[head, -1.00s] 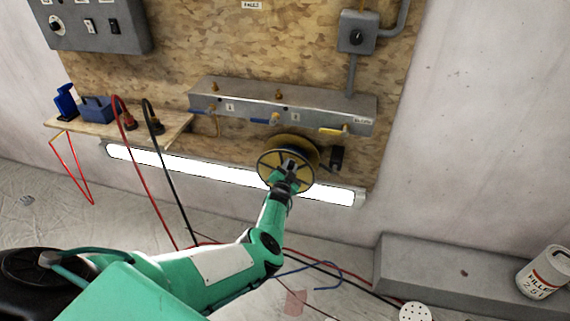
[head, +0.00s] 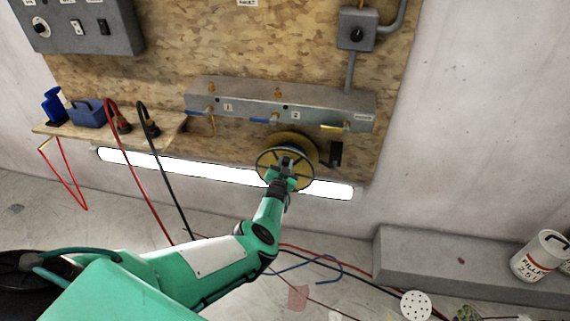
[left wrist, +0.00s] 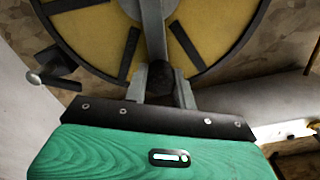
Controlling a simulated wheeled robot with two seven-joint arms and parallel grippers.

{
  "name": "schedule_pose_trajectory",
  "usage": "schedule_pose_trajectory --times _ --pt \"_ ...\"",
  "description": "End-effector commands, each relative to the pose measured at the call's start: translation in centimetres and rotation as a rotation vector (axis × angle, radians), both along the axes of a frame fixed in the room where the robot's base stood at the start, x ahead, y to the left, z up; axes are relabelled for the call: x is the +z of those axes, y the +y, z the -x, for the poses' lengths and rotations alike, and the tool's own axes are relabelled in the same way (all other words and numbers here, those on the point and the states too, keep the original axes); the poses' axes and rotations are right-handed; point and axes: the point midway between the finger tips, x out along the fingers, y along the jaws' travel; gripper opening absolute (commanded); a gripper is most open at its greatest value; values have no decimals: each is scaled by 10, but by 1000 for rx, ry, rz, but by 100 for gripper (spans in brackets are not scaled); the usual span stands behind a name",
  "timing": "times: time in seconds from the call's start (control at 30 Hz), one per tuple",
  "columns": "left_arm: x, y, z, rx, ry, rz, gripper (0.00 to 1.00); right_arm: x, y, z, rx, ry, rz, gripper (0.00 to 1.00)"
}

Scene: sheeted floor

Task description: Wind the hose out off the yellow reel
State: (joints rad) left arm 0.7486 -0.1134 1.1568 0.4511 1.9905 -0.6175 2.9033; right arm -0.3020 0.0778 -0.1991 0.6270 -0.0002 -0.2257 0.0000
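The yellow reel (head: 301,141) hangs on the wall board, below the grey pipe box, with dark spokes on its face. It also fills the top of the left wrist view (left wrist: 97,40). A grey crank bar (left wrist: 152,35) runs down its face to a dark knob (left wrist: 163,82). My left gripper (head: 286,164) is at the front of the reel. In the left wrist view its two grey fingers (left wrist: 162,88) lie on both sides of the knob and appear shut on it. Hose wound behind the face is mostly hidden. My right gripper is not in view.
A lit white tube (head: 225,175) runs along the wall behind my arm. A wooden shelf (head: 165,131) holds blue items at left. Red and black hoses and a blue hose (head: 325,258) lie on the floor. A grey ledge (head: 430,262) and filler bucket (head: 538,258) stand right.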

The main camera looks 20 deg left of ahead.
Motion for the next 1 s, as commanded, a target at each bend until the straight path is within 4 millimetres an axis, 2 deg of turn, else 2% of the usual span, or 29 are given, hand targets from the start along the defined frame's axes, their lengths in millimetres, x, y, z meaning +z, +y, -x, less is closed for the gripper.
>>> schedule_pose_trajectory --times 0.03,0.1,0.37,0.57,1.0 --pt "-2 1 1 1 3 1 36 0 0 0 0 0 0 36" --pt "-1 1 1 1 3 0 48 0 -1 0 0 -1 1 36" --pt "0 0 0 0 1 -1 48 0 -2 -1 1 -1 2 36" --pt "3 -2 8 0 1 -1 48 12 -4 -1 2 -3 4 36" --pt "5 -15 64 0 3 0 48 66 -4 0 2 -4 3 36"
